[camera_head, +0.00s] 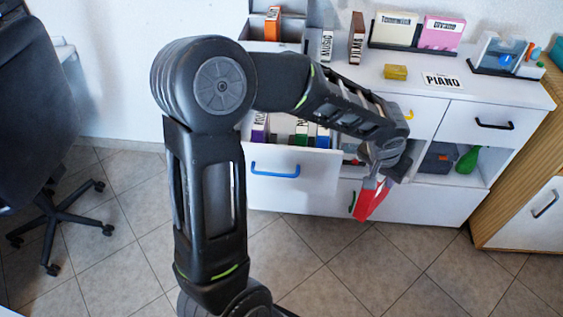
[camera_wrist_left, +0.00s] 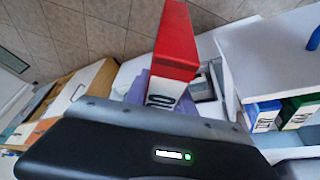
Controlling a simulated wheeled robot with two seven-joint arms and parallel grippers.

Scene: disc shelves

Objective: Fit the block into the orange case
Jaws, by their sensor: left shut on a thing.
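My left gripper (camera_head: 371,181) is shut on a red box-shaped case (camera_head: 369,203), held tilted in front of the cabinet. In the left wrist view the red case (camera_wrist_left: 176,40) shows a white label with dark lettering, partly hidden by my gripper. An orange case (camera_head: 272,24) with a white label stands upright in an open compartment at the upper left of the cabinet. A small yellow block (camera_head: 396,72) lies on the cabinet top, apart from my gripper. My right gripper is not in view.
An open drawer with a blue handle (camera_head: 275,171) holds several coloured cases, partly behind my arm. An office chair (camera_head: 45,120) is at left.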

